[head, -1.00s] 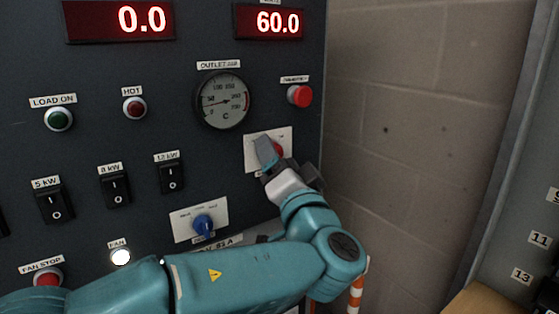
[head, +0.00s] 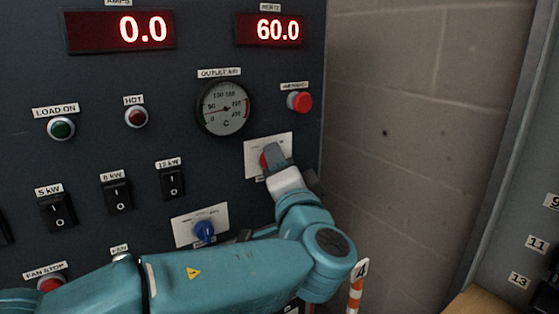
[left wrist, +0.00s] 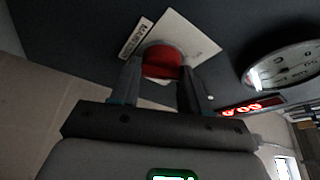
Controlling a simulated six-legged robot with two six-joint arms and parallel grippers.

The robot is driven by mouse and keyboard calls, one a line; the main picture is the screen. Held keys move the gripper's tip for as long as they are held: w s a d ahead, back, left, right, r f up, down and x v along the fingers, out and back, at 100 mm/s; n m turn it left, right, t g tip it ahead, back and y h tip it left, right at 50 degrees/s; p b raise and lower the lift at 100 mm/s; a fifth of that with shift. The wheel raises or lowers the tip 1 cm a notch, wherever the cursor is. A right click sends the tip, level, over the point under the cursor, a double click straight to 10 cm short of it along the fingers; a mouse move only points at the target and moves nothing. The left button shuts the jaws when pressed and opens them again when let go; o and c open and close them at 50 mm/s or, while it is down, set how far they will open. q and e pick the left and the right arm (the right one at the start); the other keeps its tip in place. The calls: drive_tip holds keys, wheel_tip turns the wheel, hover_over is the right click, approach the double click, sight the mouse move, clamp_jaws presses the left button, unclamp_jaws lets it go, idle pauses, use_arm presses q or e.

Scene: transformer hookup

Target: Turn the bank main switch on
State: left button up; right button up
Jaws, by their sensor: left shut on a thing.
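The bank main switch is a red rotary knob (head: 265,161) on a white plate (head: 254,148) at the right side of the dark panel. In the head view my left gripper (head: 272,158) is at the knob and covers most of it. In the left wrist view the red knob (left wrist: 162,62) sits between the two fingers of my left gripper (left wrist: 160,80), which are shut on it. A label partly reading "MAIN" (left wrist: 135,38) is beside the plate. The knob's pointer position is hidden. My right gripper is not in view.
A red push button (head: 299,101) and a round gauge (head: 223,107) are above the switch. A blue knob (head: 204,231) is below left. Several black rocker switches, one labelled 12 kW (head: 171,181), are at left. Displays read 0.0 (head: 120,30) and 60.0 (head: 268,30).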

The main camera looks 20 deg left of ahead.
use_arm(q)
drive_tip(key=shift+r+m+g+h+p, duration=0.2)
drive_tip(key=shift+m+g+p, duration=0.65)
drive_tip(key=shift+m+p, duration=1.55)
drive_tip(key=shift+f+m+g+h+p, duration=0.1)
drive_tip(key=shift+m+g+h+p, duration=0.5)
drive_tip(key=shift+m+p, duration=1.8)
drive_tip(key=shift+r+m+g+p, duration=0.15)
drive_tip(key=shift+m+g+p, duration=1.1)
drive_tip(key=shift+p, duration=2.05)
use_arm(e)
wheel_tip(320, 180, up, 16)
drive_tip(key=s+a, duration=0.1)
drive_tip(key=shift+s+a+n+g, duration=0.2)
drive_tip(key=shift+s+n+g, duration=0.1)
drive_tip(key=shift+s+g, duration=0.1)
use_arm(q)
drive_tip(key=shift+m, duration=0.25)
drive_tip(key=o, duration=1)
drive_tip(key=shift+w+f, duration=0.1)
drive_tip(key=shift+o, duration=0.2)
drive_tip(key=p+v, duration=0.1)
drive_tip(key=v, duration=1.5)
drive_tip(key=shift+s+f+p, duration=0.2)
drive_tip(key=shift+s+p, duration=0.1)
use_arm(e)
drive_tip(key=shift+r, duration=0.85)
